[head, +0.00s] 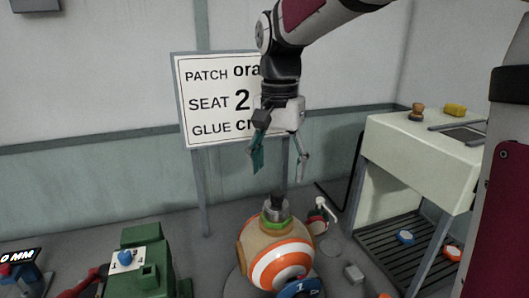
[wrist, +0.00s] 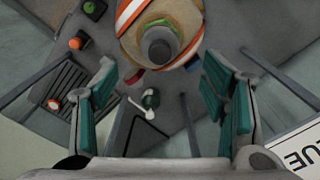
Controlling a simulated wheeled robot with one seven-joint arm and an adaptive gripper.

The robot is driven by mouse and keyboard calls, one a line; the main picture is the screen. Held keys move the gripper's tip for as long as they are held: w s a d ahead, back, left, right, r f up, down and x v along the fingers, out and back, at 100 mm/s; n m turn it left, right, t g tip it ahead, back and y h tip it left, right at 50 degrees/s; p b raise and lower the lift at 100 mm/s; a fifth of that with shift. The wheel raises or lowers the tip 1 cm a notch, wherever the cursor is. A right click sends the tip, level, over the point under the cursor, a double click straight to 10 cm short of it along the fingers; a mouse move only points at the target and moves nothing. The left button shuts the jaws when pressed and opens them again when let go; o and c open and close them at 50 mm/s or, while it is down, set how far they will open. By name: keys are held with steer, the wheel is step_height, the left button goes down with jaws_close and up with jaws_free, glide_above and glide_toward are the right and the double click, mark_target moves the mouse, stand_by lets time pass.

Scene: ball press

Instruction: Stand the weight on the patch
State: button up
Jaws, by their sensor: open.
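The weight (head: 277,204), a dark grey stepped cylinder with a knob, stands upright on top of the striped ball (head: 280,260). Green (head: 272,222) shows directly under the weight; most of the patch there is hidden by it.
A sign (head: 208,88) reading patch, seat 2 and glue stands behind, partly hidden by my arm. A white sink bench (head: 408,140) with a slatted lower shelf is at right. A green machine (head: 143,262) stands left of the ball. A small white-handled tool (head: 322,212) lies behind right.

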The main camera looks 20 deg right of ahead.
mark_target(278, 194)
step_height(278, 194, up, 3)
steer(key=shift+f, duration=0.1)
steer(key=shift+s+r, duration=0.2)
steer(key=shift+s, duration=0.1)
steer(key=s+f+n+t, duration=0.2)
steer(key=s+n, duration=0.2)
steer(key=s, duration=0.5)
steer(key=s+f+n+t, duration=0.3)
steer(key=s+n, duration=0.2)
steer(key=s, duration=0.5)
steer(key=shift+f, duration=0.25)
